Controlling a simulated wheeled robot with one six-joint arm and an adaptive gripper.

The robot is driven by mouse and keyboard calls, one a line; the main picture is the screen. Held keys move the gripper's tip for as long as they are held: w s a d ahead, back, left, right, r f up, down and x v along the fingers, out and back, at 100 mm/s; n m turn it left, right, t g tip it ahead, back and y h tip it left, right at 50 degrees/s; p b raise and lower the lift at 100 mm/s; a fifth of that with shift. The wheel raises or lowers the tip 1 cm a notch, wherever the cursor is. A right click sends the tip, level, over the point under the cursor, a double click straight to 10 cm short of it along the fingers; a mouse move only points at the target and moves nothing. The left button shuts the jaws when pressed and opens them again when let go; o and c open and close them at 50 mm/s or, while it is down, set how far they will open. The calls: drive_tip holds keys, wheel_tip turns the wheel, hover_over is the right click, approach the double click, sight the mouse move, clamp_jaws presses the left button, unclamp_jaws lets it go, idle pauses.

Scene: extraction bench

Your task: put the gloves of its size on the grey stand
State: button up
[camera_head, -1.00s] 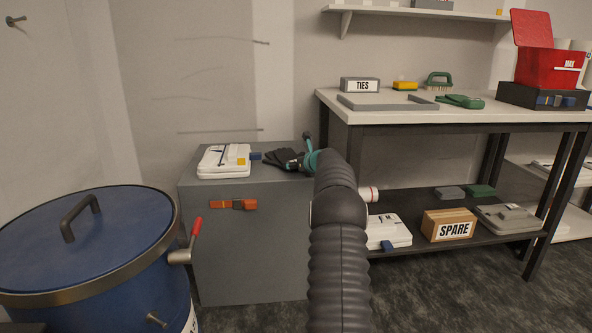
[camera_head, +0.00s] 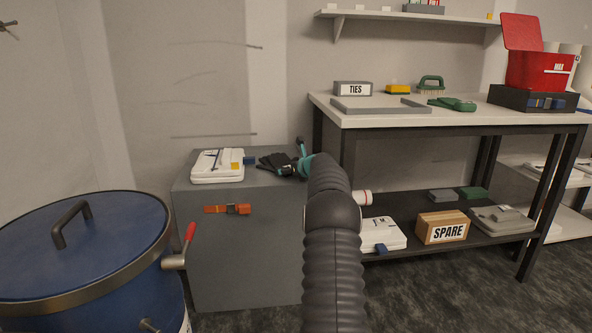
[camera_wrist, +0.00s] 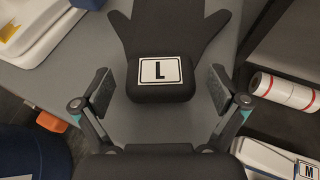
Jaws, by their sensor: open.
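Black gloves with a white "L" label (camera_wrist: 160,71) lie on top of the grey cabinet (camera_wrist: 65,85). They also show in the head view (camera_head: 274,164), at the cabinet's back right (camera_head: 250,240). My gripper (camera_wrist: 161,92) is open, one finger on each side of the labelled cuff, with visible gaps. In the head view my gripper (camera_head: 303,162) is at the gloves' right side, partly hidden by my arm. A low grey frame-like piece (camera_head: 380,112) lies on the bench; I cannot tell whether it or the cabinet is the grey stand.
A white case (camera_head: 218,167) stands left of the gloves. A blue drum (camera_head: 110,235) with a red-handled lever is at left. The bench (camera_head: 450,117) holds a TIES box (camera_head: 353,89) and a red box (camera_head: 540,72). An M-labelled white case (camera_wrist: 275,158) and SPARE box (camera_head: 442,228) are below.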

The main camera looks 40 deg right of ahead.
drive_tip(key=b+v, duration=0.1)
drive_tip(key=v, duration=1.1)
drive_tip(key=s+a+r+n+g+y, duration=0.15)
drive_tip(key=a+n, duration=0.35)
drive_tip(key=a, duration=0.5)
drive_tip(key=a+r+n+y, duration=0.1)
drive_tip(key=a+r+n, duration=0.25)
drive_tip(key=a, duration=0.55)
drive_tip(key=s+a+n+g+y, duration=0.1)
drive_tip(key=s+a+n, duration=0.4)
drive_tip(key=a, duration=0.4)
drive_tip(key=s+a+n+g+y, duration=0.1)
drive_tip(key=s+a+n+g, duration=0.1)
drive_tip(key=s+a+n, duration=0.5)
drive_tip(key=s+a+f+n+g, duration=0.2)
drive_tip(key=s+a+f+n, duration=0.2)
drive_tip(key=s+a+n, duration=0.6)
drive_tip(key=s+a+f+n+h, duration=0.1)
drive_tip(key=s+a+f+n, duration=0.1)
drive_tip(key=s, duration=0.6)
drive_tip(key=s+a+f+n+g+h, duration=0.1)
drive_tip(key=s+a+f+n, duration=0.2)
drive_tip(key=s, duration=0.4)
drive_tip(key=shift+s+f+n, duration=0.4)
drive_tip(key=shift+f+n, duration=0.35)
drive_tip(key=shift+n, duration=0.4)
wheel_tip(320, 180, up, 5)
drive_tip(key=p, duration=0.5)
drive_tip(key=shift+r, duration=0.2)
